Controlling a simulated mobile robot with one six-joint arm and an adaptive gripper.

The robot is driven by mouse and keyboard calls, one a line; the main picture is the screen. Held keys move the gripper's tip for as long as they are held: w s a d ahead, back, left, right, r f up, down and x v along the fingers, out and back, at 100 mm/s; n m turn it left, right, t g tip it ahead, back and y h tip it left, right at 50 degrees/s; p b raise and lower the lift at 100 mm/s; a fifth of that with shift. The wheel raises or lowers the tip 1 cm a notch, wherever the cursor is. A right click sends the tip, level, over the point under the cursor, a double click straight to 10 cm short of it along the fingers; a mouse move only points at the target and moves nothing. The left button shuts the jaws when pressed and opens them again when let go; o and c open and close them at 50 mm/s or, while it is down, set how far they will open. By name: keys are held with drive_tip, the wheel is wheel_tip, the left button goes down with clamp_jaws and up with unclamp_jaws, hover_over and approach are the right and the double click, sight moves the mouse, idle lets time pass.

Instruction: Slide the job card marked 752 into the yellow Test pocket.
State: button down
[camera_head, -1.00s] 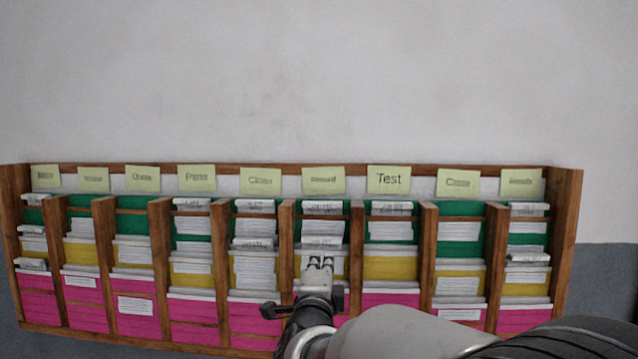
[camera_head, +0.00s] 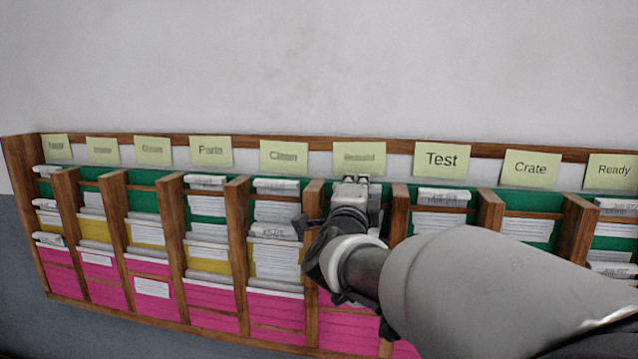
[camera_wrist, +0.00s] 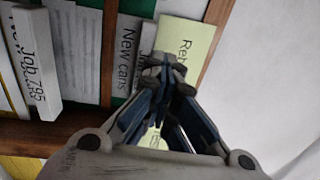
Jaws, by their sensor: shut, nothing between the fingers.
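The Test label (camera_head: 442,158) sits on the rack's top rail, right of my gripper. Below it a card (camera_head: 445,195) stands in the green pocket; its number is too small to read. The yellow Test pocket is hidden behind my arm. My gripper (camera_head: 350,180) is shut and empty, in front of the top of the column just left of Test. In the wrist view its fingertips (camera_wrist: 168,68) meet over a card edge and a label starting "Reb" (camera_wrist: 182,45). I cannot make out 752 on any card.
Wooden dividers (camera_head: 238,225) separate the rack's columns, each with green, yellow and pink pockets. Crate (camera_head: 530,169) and Ready (camera_head: 614,171) labels are to the right, Parts (camera_head: 210,151) to the left. The wall (camera_head: 300,70) above is bare.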

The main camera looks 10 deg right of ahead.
drive_tip(key=s+a+r+p, duration=0.1)
drive_tip(key=s+a+p, duration=0.1)
drive_tip(key=s, duration=0.4)
drive_tip(key=s+a+r+p, duration=0.2)
drive_tip(key=s, duration=0.3)
drive_tip(key=shift+s+r+p, duration=0.3)
drive_tip(key=shift+s, duration=0.1)
idle(1.0)
